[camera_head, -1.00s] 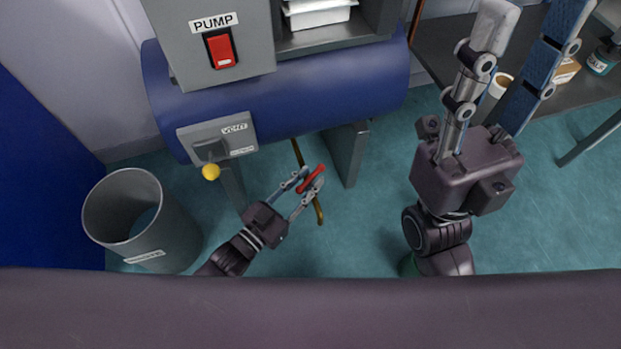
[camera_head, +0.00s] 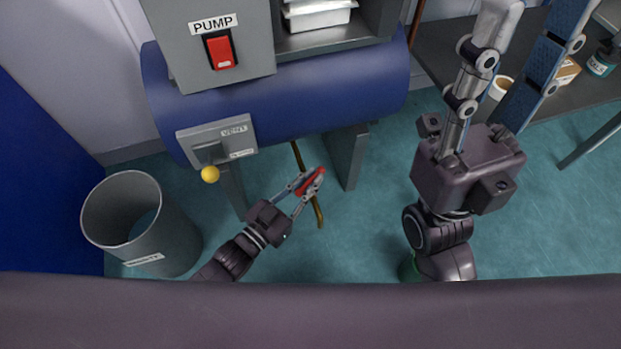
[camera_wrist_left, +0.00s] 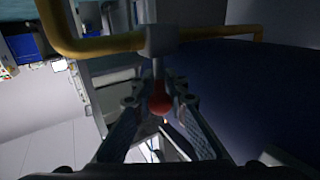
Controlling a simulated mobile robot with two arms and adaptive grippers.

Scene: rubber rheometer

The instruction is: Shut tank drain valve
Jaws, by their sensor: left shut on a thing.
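The drain valve has a red lever handle (camera_head: 309,182) below the blue tank (camera_head: 300,95), beside a brass-yellow drain pipe (camera_head: 319,212). My left gripper (camera_head: 311,178) is shut on the red handle, with a finger on each side. In the left wrist view the handle's red end (camera_wrist_left: 159,104) sits between the fingers, below the grey valve body (camera_wrist_left: 160,40) on the yellow pipe (camera_wrist_left: 110,42). My right gripper (camera_head: 522,45) is raised at the right, its fingers apart and empty. Its fingertips run to the top edge of the view.
A grey bin (camera_head: 150,225) stands on the floor at the left. A vent lever with a yellow knob (camera_head: 210,174) juts from the tank's front. A grey tank leg (camera_head: 347,158) is close behind my left gripper. A dark table (camera_head: 440,45) stands at the right.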

